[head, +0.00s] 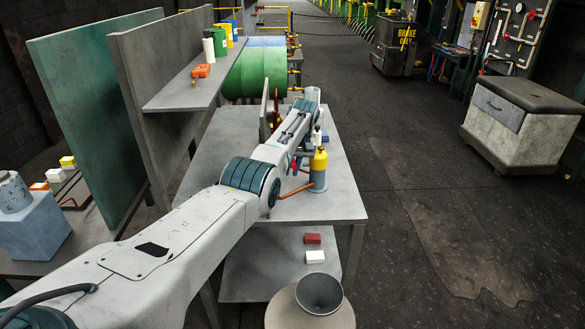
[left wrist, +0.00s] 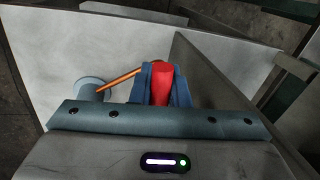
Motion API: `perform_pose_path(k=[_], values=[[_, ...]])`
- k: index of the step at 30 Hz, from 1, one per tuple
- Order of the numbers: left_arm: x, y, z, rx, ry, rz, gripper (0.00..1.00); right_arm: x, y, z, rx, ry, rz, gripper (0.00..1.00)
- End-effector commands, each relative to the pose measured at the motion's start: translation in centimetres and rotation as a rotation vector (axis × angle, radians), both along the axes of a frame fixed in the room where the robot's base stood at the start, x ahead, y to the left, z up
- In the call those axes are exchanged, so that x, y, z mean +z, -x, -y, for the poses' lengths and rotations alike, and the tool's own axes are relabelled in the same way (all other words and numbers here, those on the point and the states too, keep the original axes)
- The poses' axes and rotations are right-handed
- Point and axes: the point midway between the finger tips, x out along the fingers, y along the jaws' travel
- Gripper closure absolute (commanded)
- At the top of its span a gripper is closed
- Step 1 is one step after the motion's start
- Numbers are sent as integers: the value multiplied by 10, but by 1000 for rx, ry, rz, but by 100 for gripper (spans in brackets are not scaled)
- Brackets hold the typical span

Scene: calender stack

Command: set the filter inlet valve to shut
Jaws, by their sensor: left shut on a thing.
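My left gripper (head: 298,159) reaches over the grey table beside an upright panel. In the left wrist view its two blue fingers (left wrist: 162,84) are shut on a red handle (left wrist: 162,86), one finger on each side. A bit of red also shows at the gripper in the head view (head: 294,165). A copper-coloured rod (left wrist: 120,78) runs from near the handle to a grey-blue cylinder (left wrist: 90,88). I cannot read any valve marking, and the handle's lower part is hidden by the gripper. My right gripper is not in view.
A yellow-topped bottle-like body (head: 320,160) stands close to the gripper on the grey table (head: 340,205). An upright panel (head: 264,112) stands behind my arm. Red (head: 312,238) and white (head: 315,257) blocks lie on the lower shelf.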

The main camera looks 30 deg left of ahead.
Motion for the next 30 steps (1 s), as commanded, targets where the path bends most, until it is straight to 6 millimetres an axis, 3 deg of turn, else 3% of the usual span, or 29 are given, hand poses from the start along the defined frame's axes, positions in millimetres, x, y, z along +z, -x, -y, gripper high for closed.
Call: perform_pose_path(k=[4, 5, 8, 20, 30], values=[[0, 0, 0, -1, 1, -2, 100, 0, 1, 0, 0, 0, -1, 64], [0, 0, 0, 0, 1, -2, 81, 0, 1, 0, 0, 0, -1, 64], [0, 0, 0, 0, 1, -1, 63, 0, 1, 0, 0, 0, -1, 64], [8, -2, 1, 0, 0, 1, 63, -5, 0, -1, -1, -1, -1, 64], [71, -10, 12, 0, 0, 3, 63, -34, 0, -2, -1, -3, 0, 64]])
